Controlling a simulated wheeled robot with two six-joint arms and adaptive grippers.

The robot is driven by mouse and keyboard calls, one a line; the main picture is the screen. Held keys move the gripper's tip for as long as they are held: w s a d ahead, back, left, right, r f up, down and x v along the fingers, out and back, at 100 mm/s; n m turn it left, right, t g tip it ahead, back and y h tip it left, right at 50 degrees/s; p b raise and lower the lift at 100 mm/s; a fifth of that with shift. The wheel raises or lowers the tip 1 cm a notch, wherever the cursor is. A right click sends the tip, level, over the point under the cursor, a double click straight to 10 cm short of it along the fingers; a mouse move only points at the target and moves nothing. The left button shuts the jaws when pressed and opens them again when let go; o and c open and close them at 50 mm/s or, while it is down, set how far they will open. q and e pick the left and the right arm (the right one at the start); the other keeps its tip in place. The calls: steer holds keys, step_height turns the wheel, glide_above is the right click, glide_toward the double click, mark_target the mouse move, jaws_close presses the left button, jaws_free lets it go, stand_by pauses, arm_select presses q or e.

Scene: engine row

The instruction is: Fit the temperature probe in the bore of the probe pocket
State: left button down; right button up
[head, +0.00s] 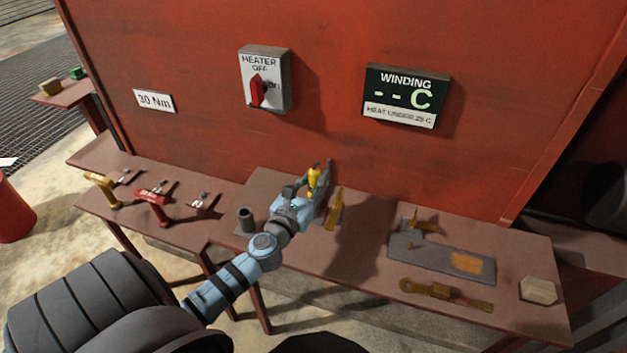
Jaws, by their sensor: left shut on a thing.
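My left gripper (313,190) is above the middle of the bench, near the red wall. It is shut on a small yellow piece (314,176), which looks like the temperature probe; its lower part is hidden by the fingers. A dark, hollow upright cylinder (246,219), which looks like the probe pocket with its bore open at the top, stands on the bench to the left of the gripper. The held piece is apart from it. My right gripper is not in view.
A brass-coloured piece (335,210) is just right of the gripper. A grey plate (420,258) and a brown tool (445,294) lie further right, with a pale hexagonal block (539,290) near the end. Yellow (103,188) and red (151,203) handled items stand left.

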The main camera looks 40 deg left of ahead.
arm_select(q)
steer(key=shift+f+b, duration=0.5)
steer(key=shift+f, duration=0.1)
steer(key=c, duration=1.3)
jaws_free()
steer(key=shift+s, duration=0.1)
steer(key=v, duration=1.2)
steer(key=shift+r, duration=0.2)
